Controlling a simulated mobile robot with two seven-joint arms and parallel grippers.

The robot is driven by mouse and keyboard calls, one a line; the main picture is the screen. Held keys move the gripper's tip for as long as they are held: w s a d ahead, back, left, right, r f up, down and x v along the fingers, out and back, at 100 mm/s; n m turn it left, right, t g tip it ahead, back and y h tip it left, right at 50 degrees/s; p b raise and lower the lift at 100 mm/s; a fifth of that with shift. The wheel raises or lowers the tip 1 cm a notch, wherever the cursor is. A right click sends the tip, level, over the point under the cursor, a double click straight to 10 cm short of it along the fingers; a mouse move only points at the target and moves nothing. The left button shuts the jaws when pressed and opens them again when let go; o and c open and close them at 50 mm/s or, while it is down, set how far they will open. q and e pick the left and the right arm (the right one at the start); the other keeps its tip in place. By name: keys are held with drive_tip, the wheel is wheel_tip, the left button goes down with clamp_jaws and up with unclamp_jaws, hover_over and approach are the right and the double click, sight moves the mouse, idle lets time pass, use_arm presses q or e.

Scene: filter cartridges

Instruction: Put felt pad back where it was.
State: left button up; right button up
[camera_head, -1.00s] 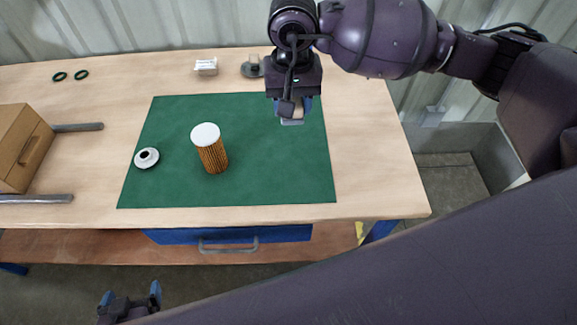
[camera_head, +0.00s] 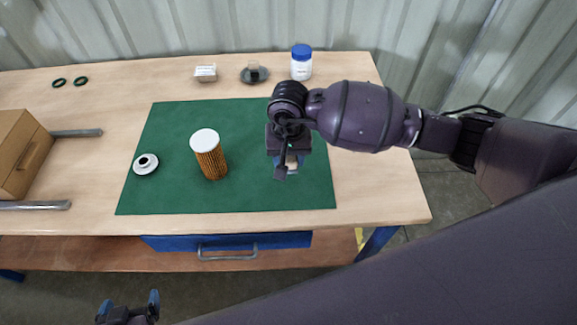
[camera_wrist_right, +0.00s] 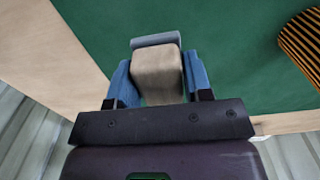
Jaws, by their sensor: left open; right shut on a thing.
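My right gripper (camera_head: 284,170) is over the right part of the green mat (camera_head: 250,195). It is shut on a tan block with a grey layer at its far end, which I take to be the felt pad (camera_wrist_right: 157,70). In the right wrist view the block sits between the two blue fingers (camera_wrist_right: 160,82). In the head view the pad is mostly hidden by the gripper, and I cannot tell whether it touches the mat. My left gripper (camera_head: 130,305) is open and empty at the bottom left, below the table's front edge.
A pleated orange filter cartridge (camera_head: 211,162) with a white top stands on the mat, left of my right gripper. A white end cap (camera_head: 146,164) lies further left. A small white box (camera_head: 205,73), a dark dish (camera_head: 246,75) and a blue-lidded bottle (camera_head: 301,66) stand behind the mat.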

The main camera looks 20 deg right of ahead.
drive_tip(key=shift+f, duration=2.25)
drive_tip(key=shift+f+b, duration=0.15)
drive_tip(key=shift+b, duration=0.15)
drive_tip(key=o, duration=0.8)
drive_tip(key=shift+o, duration=0.2)
drive_tip(key=shift+r, duration=0.25)
wheel_tip(320, 180, up, 12)
drive_tip(key=shift+f+p, duration=0.1)
drive_tip(key=shift+p, duration=0.2)
drive_tip(key=shift+s, duration=0.1)
